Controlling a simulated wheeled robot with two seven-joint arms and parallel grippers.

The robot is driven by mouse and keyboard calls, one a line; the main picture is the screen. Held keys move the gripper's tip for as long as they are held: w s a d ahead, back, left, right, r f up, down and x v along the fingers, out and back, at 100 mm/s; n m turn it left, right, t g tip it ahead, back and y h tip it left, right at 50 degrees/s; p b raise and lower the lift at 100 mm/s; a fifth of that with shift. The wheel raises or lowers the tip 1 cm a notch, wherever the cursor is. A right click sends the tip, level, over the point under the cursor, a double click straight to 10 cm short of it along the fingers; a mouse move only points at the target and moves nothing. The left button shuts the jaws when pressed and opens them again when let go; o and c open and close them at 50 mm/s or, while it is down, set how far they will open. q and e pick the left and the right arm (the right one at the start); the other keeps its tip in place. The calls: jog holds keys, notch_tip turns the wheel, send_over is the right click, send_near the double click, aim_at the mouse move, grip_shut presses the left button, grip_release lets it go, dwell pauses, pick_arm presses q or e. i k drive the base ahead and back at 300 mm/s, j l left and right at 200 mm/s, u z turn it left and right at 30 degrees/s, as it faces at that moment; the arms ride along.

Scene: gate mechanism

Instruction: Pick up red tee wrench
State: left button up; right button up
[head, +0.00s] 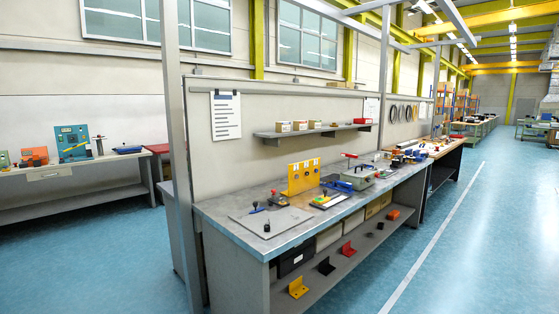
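A small red T-shaped handle (349,155) stands up at the back of the long grey workbench (222,222), behind a grey-green block (357,177). It may be the red tee wrench, but it is too small to be sure, and its lower end is hard to make out. Neither of my grippers is in view.
On the bench are a yellow upright plate (303,177), a flat grey plate (270,222) and a blue tool (338,186). A wall shelf (312,132) carries small boxes. Brackets lie on the lower shelf (330,268). The blue floor (455,245) at right is clear.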

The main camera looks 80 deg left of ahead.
aim_at(348, 155)
jog(key=u, duration=2.2)
jog(key=i+l+z, duration=0.2)
jog(key=i, duration=0.15)
jog(key=i+l+z, duration=0.2)
jog(key=i, duration=0.15)
jog(key=i+l+z, duration=0.1)
jog(key=i+z, duration=0.25)
jog(key=i, duration=1.65)
